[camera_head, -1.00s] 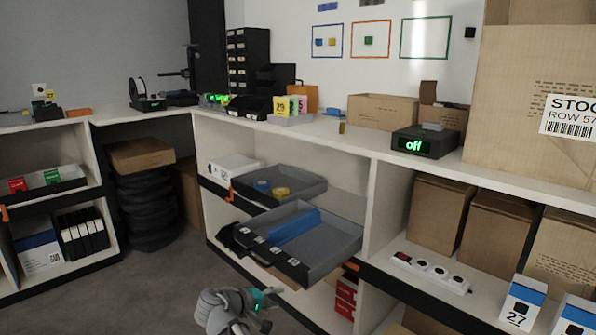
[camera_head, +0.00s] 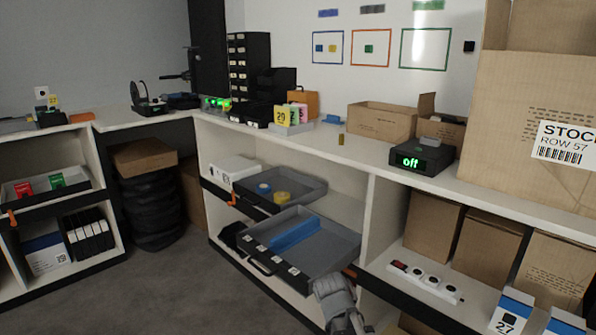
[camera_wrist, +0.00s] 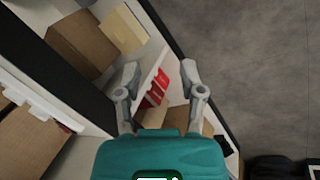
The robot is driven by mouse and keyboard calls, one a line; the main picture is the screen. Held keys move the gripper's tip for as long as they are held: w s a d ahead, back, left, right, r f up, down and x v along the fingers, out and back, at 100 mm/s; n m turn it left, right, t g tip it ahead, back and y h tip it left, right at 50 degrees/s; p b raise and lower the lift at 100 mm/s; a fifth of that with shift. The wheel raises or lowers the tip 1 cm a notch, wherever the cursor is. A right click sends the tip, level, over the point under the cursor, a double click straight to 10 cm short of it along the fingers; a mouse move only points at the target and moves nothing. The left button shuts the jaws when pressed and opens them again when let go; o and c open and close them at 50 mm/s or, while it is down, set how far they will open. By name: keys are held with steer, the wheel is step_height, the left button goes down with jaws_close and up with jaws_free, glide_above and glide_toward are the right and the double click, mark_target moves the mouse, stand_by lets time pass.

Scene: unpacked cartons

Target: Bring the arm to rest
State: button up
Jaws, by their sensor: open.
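My gripper (camera_wrist: 160,78) shows in the wrist view with its two grey fingers spread apart and nothing between them. Its teal body fills the bottom of that view. The fingers hang over the shelf front, with red boxes (camera_wrist: 153,90) seen beyond the gap between them. In the head view, a grey part of my arm (camera_head: 336,298) is at the bottom, in front of the right corner of the open lower drawer (camera_head: 343,248). The fingers cannot be made out there.
The lower drawer, holding a blue bar (camera_head: 296,232), and the upper drawer (camera_head: 306,190), holding blue and yellow rings, stick out of the shelving. A power strip (camera_head: 425,281) and cartons (camera_head: 487,253) are to the right. Grey floor (camera_head: 190,290) is clear at the left.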

steer(key=s+d+r+m+y+p, duration=0.2)
steer(key=s+d+y, duration=0.1)
steer(key=s, duration=0.1)
step_height(320, 180, up, 38)
steer(key=p, duration=3.8)
steer(key=shift+d+g+y, duration=0.15)
steer(key=shift+g+y, duration=0.25)
